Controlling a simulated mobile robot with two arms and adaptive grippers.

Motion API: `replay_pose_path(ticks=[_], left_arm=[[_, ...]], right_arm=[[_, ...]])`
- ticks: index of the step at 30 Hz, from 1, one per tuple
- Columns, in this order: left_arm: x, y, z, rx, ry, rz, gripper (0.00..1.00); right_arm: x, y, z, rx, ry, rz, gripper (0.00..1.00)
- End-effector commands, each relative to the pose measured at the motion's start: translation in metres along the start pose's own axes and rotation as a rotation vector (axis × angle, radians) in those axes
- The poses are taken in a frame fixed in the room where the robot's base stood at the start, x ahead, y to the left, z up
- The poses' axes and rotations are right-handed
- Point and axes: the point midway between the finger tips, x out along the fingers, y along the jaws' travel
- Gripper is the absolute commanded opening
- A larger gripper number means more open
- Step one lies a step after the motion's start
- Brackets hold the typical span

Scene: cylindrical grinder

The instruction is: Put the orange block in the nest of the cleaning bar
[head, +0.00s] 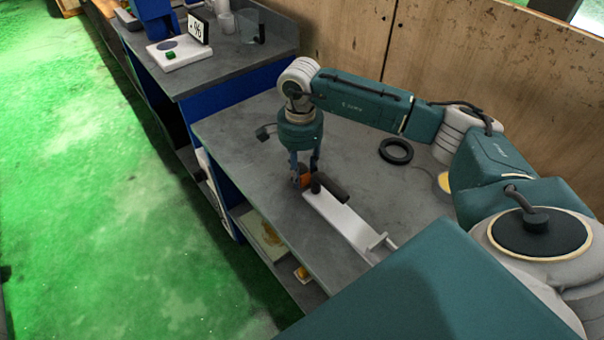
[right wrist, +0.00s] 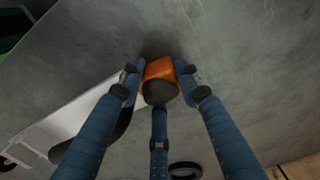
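In the right wrist view the orange block (right wrist: 160,70) is between the blue fingers of the right gripper (right wrist: 160,76), which press close on both sides, with a dark tip in front. The white bar (right wrist: 62,122) lies just left of it there. A dark cylinder (head: 329,187) is on the bar beside the gripper. I cannot tell whether the block touches the bench. My left gripper is out of view.
A black ring (head: 396,151) and a yellow disc (head: 444,182) lie right of the bar, near the wooden wall. A scale (head: 180,54) stands on the far bench. The bench's left edge is close to the gripper. The bench behind the gripper is mostly clear.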

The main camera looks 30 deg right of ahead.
Motion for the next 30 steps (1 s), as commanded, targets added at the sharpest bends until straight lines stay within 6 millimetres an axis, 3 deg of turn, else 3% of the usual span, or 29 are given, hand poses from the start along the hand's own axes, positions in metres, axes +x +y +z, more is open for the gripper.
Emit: replay_pose_path(ticks=[4, 5, 17, 23, 30], left_arm=[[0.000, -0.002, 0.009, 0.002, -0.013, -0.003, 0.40], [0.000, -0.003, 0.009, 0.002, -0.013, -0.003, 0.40], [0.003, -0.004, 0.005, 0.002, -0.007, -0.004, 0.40], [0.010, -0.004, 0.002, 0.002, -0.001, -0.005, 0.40], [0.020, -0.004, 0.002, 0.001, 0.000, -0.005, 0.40]], right_arm=[[0.000, 0.000, 0.000, 0.000, 0.000, -0.001, 0.07], [0.000, 0.000, 0.000, 0.000, 0.000, -0.001, 0.03], [-0.013, -0.001, 0.000, 0.000, -0.001, -0.003, 0.03], [-0.049, -0.002, 0.000, -0.001, 0.000, -0.007, 0.03], [-0.121, -0.002, 0.000, -0.001, -0.001, -0.008, 0.03]])
